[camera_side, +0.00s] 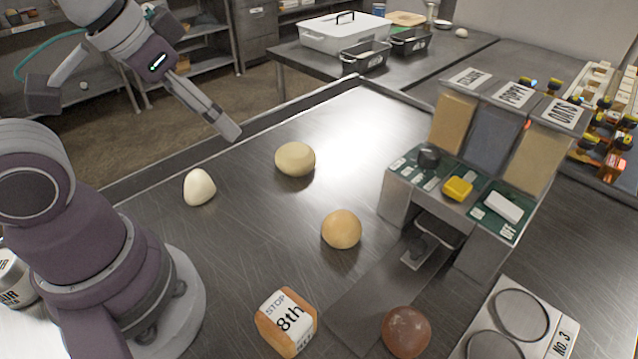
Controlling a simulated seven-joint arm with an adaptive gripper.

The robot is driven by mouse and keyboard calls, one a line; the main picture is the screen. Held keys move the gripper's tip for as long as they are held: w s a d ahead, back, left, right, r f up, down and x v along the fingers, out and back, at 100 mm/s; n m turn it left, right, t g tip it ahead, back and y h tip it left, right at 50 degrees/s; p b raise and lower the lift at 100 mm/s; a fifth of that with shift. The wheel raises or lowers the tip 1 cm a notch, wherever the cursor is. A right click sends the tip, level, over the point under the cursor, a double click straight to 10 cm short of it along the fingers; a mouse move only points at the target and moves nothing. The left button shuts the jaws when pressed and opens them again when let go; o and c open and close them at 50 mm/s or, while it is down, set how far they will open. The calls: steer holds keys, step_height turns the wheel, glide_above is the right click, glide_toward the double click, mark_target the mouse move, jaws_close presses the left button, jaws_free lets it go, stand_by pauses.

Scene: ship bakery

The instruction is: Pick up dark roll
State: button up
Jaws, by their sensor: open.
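The dark roll (406,332) is a glossy reddish-brown ball at the bottom of the view. It rests at the front end of the grey strip that leads from the topping dispenser. My gripper (229,128) is raised over the far left part of the steel table. It is open and empty, seen nearly edge-on, so the gap between its fingers is hard to see. It is well away from the dark roll, up and to the left of it in the picture.
A tan roll (341,229), a pale roll (296,159) and a white egg-shaped piece (199,187) lie on the table. The dispenser (470,190) and a tray with round wells (520,315) stand right.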

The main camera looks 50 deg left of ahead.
steer(key=shift+o, duration=1.4)
steer(key=m+g+h, duration=0.4)
steer(key=m, duration=1.1)
glide_toward(401, 319)
steer(key=f, duration=0.1)
steer(key=x, duration=0.4)
steer(key=shift+s+f, duration=0.15)
steer(key=shift+s, duration=0.05)
steer(key=x, duration=0.6)
steer(key=shift+w+d, duration=0.25)
steer(key=c, duration=1.2)
